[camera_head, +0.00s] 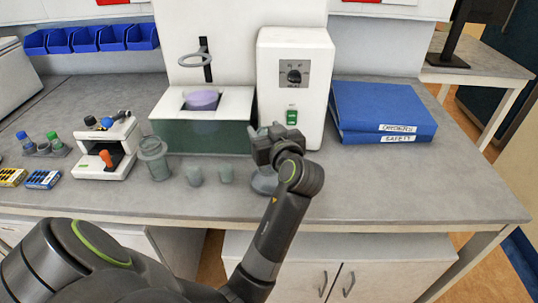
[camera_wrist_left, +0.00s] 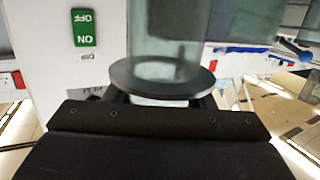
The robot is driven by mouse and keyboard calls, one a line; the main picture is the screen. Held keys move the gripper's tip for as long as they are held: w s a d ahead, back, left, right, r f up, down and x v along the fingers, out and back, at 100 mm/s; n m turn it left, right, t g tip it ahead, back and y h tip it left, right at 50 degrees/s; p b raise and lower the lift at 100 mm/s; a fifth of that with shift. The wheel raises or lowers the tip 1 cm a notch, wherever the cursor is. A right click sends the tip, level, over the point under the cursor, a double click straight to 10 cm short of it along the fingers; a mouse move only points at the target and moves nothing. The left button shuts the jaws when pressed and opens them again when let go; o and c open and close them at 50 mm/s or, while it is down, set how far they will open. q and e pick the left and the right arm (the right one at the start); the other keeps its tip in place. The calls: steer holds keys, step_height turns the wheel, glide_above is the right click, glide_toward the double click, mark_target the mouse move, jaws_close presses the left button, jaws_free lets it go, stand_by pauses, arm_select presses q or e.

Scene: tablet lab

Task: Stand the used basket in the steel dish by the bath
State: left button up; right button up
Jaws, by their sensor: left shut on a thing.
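My left gripper (camera_head: 266,143) is in front of the white control unit, beside the right end of the bath (camera_head: 190,137). In the left wrist view it is shut on a clear tube-shaped piece with a dark round rim (camera_wrist_left: 165,80), which I take to be the used basket. In the head view the gripper mostly hides it. The grey steel dish (camera_head: 264,184) is on the bench just below the gripper, partly covered by the arm. I cannot tell whether the basket touches the dish. My right gripper is not in view.
The control unit (camera_head: 296,80) with a green switch stands close behind the gripper. Blue binders (camera_head: 385,108) lie to the right. The bench's front right is clear.

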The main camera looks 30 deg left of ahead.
arm_select(q)
step_height(320, 180, down, 4)
steer(key=shift+f, duration=0.3)
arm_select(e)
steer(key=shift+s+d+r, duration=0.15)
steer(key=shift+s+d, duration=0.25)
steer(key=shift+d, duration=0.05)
arm_select(q)
steer(key=shift+f, duration=0.2)
steer(key=o, duration=1.3)
steer(key=shift+r, duration=0.25)
